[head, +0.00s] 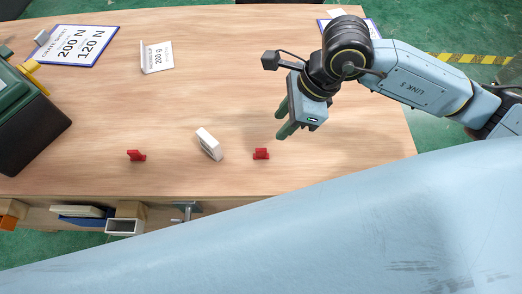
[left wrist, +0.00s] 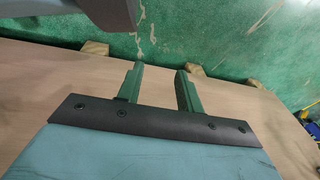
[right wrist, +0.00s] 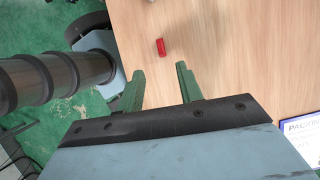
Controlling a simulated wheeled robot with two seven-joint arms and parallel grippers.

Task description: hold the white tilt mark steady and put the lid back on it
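A small white block (head: 208,143), which looks like the tilt mark, stands on the wooden table in the head view, slightly turned. A small red piece (head: 136,155) lies to its left and another red piece (head: 261,154) to its right; I cannot tell whether either is the lid. A red piece (right wrist: 160,47) also shows in the right wrist view, ahead of the fingers. My right gripper (head: 281,119) is open and empty, above the table near the right red piece. My left gripper (left wrist: 160,69) is open and empty in the left wrist view, outside the head view.
A green and black case (head: 32,125) stands at the table's left edge. A sheet marked 200 N and 120 N (head: 72,45) and a white 200 g card (head: 157,56) are at the back. My large pale arm link covers the front right.

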